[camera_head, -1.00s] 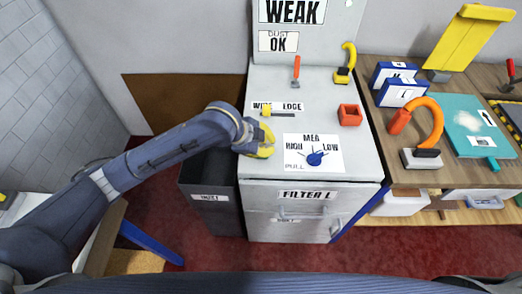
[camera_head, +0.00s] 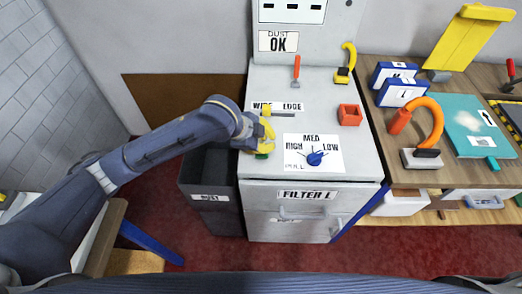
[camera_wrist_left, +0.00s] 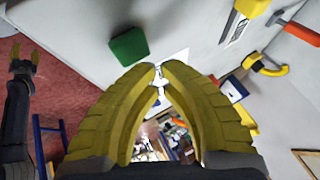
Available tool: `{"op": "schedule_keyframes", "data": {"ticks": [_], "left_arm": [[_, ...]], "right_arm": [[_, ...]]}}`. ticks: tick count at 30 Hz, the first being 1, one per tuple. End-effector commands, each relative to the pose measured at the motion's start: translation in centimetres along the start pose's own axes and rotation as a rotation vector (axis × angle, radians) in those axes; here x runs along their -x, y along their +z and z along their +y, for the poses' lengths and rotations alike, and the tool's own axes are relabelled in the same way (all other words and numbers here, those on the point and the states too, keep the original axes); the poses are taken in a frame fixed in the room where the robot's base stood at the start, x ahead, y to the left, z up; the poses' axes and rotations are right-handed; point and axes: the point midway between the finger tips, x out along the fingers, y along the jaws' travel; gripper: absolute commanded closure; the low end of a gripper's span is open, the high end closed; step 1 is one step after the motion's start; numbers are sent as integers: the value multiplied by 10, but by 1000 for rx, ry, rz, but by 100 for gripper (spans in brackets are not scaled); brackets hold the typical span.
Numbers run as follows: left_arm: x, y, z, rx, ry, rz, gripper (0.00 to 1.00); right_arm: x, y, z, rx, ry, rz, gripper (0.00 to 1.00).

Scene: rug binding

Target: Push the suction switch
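A green block, which looks like the switch (camera_head: 262,156), sits near the left edge of the grey cabinet top (camera_head: 355,160). No label on it is readable. It also shows whole in the left wrist view (camera_wrist_left: 128,46). My left gripper (camera_head: 268,137), with yellow fingers, is just above and beside it in the head view. In the left wrist view its fingertips (camera_wrist_left: 160,68) come together with nothing held, and appear apart from the green block. My right gripper (camera_wrist_left: 25,54) shows small at the left of the wrist view, its yellow fingers spread and empty.
A blue dial (camera_head: 315,158), a yellow slider (camera_head: 266,112), an orange square part (camera_head: 350,115) and a red-handled lever (camera_head: 296,70) are on the cabinet top. A dark bin (camera_head: 210,200) stands left. A bench (camera_head: 450,182) with tools is right.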

Motion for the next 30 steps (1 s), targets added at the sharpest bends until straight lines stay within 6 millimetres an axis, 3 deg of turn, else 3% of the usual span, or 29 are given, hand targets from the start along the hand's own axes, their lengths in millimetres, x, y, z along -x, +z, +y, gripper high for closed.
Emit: {"op": "schedule_keyframes", "data": {"ticks": [8, 30], "left_arm": [[3, -2, -2, -1, -1, 0, 100], [46, -25, -25, -1, -1, 0, 100]], "right_arm": [[0, 0, 0, 0, 0, 0, 56], [0, 0, 0, 0, 0, 0, 56]]}}
